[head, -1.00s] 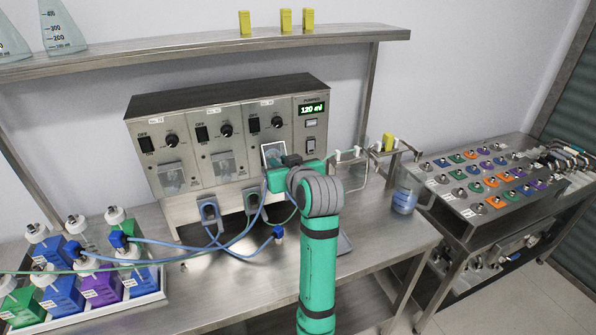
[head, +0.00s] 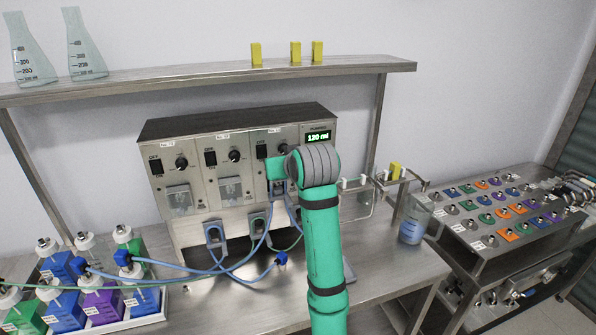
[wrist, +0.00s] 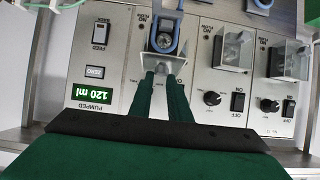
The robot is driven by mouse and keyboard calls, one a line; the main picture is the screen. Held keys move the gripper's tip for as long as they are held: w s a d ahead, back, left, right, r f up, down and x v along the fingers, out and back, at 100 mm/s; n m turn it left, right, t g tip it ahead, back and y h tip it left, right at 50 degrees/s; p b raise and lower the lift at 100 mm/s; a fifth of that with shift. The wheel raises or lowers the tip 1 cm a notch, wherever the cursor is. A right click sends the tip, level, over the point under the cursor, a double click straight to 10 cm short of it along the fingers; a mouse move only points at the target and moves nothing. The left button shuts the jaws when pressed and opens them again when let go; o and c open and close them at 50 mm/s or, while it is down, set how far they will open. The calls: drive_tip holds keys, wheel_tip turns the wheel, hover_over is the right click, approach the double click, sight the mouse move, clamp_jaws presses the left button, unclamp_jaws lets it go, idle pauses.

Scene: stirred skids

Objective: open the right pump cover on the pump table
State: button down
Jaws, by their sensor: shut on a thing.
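The pump unit (head: 235,150) stands on the steel pump table (head: 215,300), with three pump heads in a row. My gripper (wrist: 165,72) is shut on the clear right pump cover (wrist: 172,62) at its edge. The wrist view is upside down against the panel. The right pump's round rotor (wrist: 163,41) shows uncovered, with a blue-grey loop around it, and the cover sits on its knob side, raised. In the head view my arm hides the cover and fingertips. The middle cover (head: 229,190) and left cover (head: 180,198) are down over their heads.
Blue tubes (head: 200,270) run from the bottle tray (head: 150,322) at left across the table. A beaker (head: 413,225) and a wire rack (head: 360,185) stand right of the unit. A shelf (head: 200,82) with flasks and yellow blocks runs above.

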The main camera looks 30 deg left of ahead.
drive_tip(key=shift+w+a+r, duration=0.1)
drive_tip(key=shift+a+r, duration=0.05)
drive_tip(key=shift+a, duration=0.05)
idle(0.5)
drive_tip(key=c, duration=1.6)
unclamp_jaws()
drive_tip(key=shift+c, duration=0.2)
drive_tip(key=shift+d, duration=0.1)
drive_tip(key=v, duration=1)
drive_tip(key=shift+r, duration=0.35)
